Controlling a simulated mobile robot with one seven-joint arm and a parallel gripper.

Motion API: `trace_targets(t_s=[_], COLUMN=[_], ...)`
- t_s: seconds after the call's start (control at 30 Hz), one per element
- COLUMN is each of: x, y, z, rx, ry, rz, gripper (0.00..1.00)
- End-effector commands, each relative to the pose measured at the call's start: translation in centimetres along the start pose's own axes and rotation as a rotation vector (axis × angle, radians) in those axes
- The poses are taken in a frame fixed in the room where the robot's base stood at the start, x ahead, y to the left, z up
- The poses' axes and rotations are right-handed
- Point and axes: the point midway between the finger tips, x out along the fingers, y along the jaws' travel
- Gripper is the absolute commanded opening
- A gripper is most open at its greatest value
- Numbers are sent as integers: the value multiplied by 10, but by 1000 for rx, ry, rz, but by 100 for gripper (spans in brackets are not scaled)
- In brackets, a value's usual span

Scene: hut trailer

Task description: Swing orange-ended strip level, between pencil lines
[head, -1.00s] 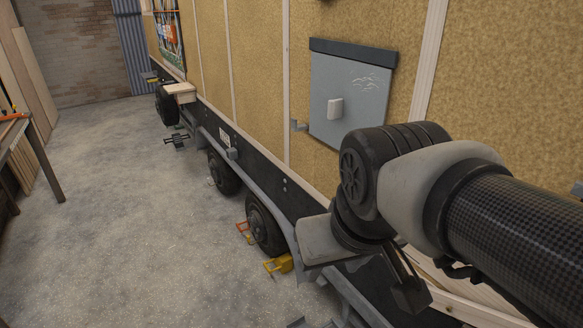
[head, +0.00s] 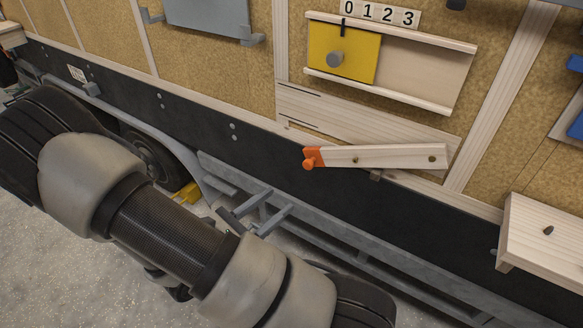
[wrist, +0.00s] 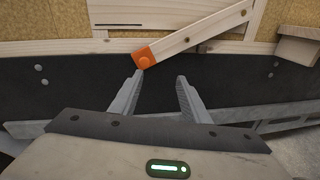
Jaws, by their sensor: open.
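The pale wooden strip (head: 390,156) with an orange end (head: 312,158) is fixed to the trailer wall. In the wrist view the strip (wrist: 205,32) slopes, its orange end (wrist: 145,57) low at the left and its body rising to the right. Dark screw heads show on it. A dark pencil line (wrist: 117,25) runs across the pale board (head: 335,112) up and left of the orange end; two short lines show on that board in the head view. My gripper (wrist: 159,76) is open and empty, just below the orange end and apart from it.
Above the strip is a yellow sliding panel (head: 343,52) with a grey knob, under number tiles (head: 381,13). A wooden box or shelf (head: 541,240) juts out at the right. The black trailer rail (head: 250,150) and a wheel (head: 150,160) lie below and left.

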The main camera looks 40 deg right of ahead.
Motion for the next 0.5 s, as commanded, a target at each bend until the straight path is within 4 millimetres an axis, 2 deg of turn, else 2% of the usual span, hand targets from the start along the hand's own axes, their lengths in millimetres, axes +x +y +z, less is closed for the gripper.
trace_targets(t_s=[0.03,0.13,0.33,0.5], x=[0,-1,11,41], y=[3,9,15,18], z=[-16,-29,-34,-32], rx=[-45,-95,-119,-118], ry=[-24,-50,-63,-63], rz=[50,117,150,145], gripper=[43,43,43,43])
